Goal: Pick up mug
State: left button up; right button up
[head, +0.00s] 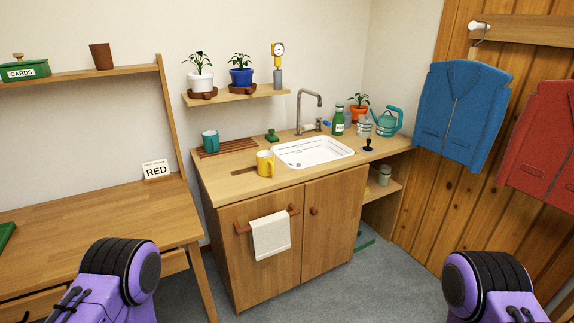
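A yellow mug (264,164) stands upright on the wooden counter, just left of the white sink. A teal mug (210,141) stands farther back on the counter's left side, at a slatted wooden rack. Purple and black parts of my two arms show at the bottom left and bottom right, well short of the counter. Neither of my grippers is in view.
The sink (318,158) has a tall faucet (299,110) behind it. A green bottle (338,122), a teal watering can (388,121) and a black stopper (369,144) are to its right. A wooden desk (95,220) stands left; grey floor lies before the cabinet.

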aim_at(264, 159)
jog(key=z, duration=0.45)
jog(key=i, duration=1.75)
jog(key=u, duration=0.65)
